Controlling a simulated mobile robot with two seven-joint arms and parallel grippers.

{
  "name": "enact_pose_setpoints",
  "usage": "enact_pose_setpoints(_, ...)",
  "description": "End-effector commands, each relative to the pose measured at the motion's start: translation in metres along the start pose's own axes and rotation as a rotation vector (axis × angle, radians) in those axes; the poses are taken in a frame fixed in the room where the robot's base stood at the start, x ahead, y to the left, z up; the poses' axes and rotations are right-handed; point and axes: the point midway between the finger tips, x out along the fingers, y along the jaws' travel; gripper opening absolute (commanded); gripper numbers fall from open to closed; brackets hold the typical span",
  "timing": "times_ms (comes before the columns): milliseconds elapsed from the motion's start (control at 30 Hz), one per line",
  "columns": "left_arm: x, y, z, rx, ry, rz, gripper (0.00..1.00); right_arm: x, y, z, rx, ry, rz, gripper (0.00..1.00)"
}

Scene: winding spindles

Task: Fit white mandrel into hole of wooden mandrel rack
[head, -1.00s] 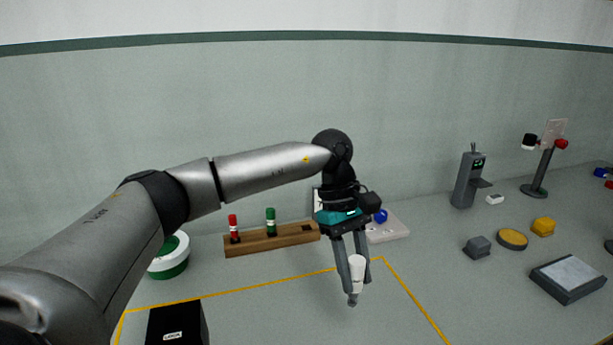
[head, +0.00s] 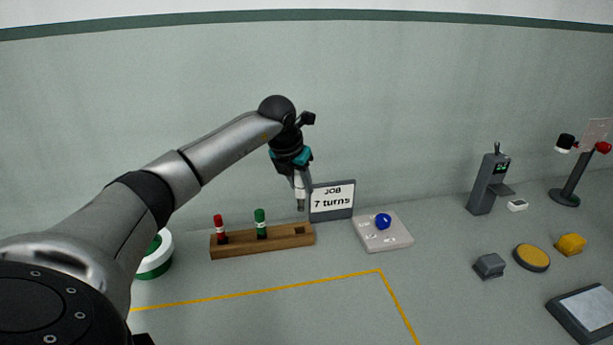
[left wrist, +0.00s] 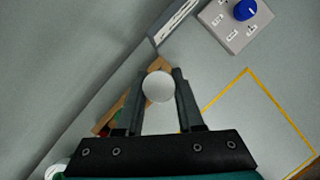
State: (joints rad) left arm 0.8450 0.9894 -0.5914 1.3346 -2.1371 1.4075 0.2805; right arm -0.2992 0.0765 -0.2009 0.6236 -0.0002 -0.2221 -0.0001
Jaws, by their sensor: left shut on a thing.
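My left gripper (head: 300,190) is shut on the white mandrel (head: 299,188) and holds it upright. In the head view the mandrel's lower end shows just above the right end of the wooden mandrel rack (head: 275,243), near a dark square hole (head: 299,231). In the left wrist view the mandrel's round white top (left wrist: 159,87) sits between the two fingers and hides part of the rack (left wrist: 104,124). A red mandrel (head: 219,227) and a green mandrel (head: 260,222) stand in the rack to the left. My right gripper is not in view.
A sign reading "JOB 7 turns" (head: 332,201) stands right behind the rack's right end. A panel with a blue knob (head: 383,221) lies to its right. A white and green round container (head: 155,258) is at the left. Yellow tape (head: 270,289) marks clear table in front.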

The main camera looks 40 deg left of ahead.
Motion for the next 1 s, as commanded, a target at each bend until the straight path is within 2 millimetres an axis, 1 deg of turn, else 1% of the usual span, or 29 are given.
enact_pose_setpoints(100,0.0,0.005,0.0,-0.036,0.001,0.014,0.0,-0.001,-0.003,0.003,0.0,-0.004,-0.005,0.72)
enact_pose_setpoints(400,0.0,0.005,0.0,-0.037,0.001,0.014,0.0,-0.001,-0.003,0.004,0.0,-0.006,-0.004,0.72)
enact_pose_setpoints(567,-0.001,0.005,0.001,-0.037,-0.003,0.013,0.0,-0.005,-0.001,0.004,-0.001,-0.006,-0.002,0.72)
enact_pose_setpoints(767,0.013,0.005,-0.005,-0.037,-0.003,0.012,0.0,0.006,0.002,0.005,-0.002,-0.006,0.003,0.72)
enact_pose_setpoints(1000,0.035,0.004,-0.015,-0.036,-0.002,0.012,0.0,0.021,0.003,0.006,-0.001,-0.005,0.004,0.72)
